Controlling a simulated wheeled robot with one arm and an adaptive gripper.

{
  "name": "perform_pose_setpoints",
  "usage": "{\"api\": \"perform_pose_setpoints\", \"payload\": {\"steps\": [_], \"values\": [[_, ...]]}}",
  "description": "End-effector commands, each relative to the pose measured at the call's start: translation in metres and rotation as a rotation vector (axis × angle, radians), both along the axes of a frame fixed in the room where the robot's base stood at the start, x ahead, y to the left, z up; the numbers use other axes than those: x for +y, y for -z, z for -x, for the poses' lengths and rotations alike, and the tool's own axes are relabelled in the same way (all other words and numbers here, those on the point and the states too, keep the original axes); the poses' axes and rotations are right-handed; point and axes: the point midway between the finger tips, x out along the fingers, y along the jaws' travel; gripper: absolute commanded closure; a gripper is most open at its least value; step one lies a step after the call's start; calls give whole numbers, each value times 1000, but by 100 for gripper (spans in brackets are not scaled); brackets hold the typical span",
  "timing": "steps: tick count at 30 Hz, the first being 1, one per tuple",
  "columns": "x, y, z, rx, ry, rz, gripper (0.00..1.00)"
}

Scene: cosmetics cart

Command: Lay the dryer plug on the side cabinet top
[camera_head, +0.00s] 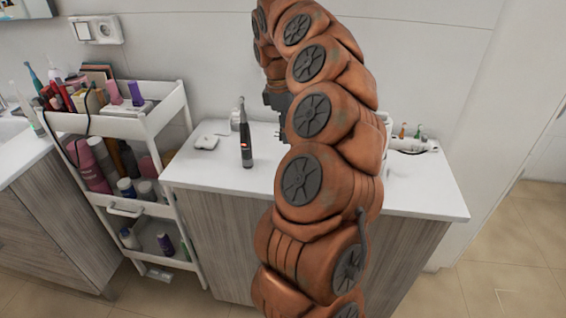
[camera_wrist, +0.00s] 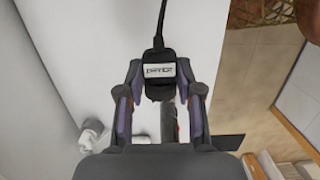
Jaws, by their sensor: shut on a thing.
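The dryer plug (camera_wrist: 158,80) is a dark block with a pale printed label and a black cord running up from it in the wrist view. My gripper (camera_wrist: 159,72) is shut on it, with a fingertip at each side. The white side cabinet top (camera_head: 225,172) is in the middle of the head view, and a pale surface lies beyond the plug in the wrist view. My orange arm stands in front of the cabinet and hides most of the gripper and the plug in the head view. I cannot tell the plug's height above the top.
A dark electric toothbrush (camera_head: 246,140) stands on the cabinet top, with small white items (camera_head: 207,141) to its left. More small items (camera_head: 410,142) stand at the right back. A loaded white cart (camera_head: 125,122) is at the left. The front left of the top is clear.

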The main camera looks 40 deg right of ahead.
Motion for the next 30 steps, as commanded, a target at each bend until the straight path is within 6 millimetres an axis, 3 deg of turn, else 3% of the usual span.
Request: {"api": "perform_pose_setpoints", "payload": {"steps": [9, 17, 24, 30], "values": [[2, 43, -1, 0, -4, -3, 100], [0, 59, 0, 1, 1, -1, 100], [1, 89, 1, 2, 2, -3, 100], [0, 93, 0, -2, 3, -1, 100]]}}
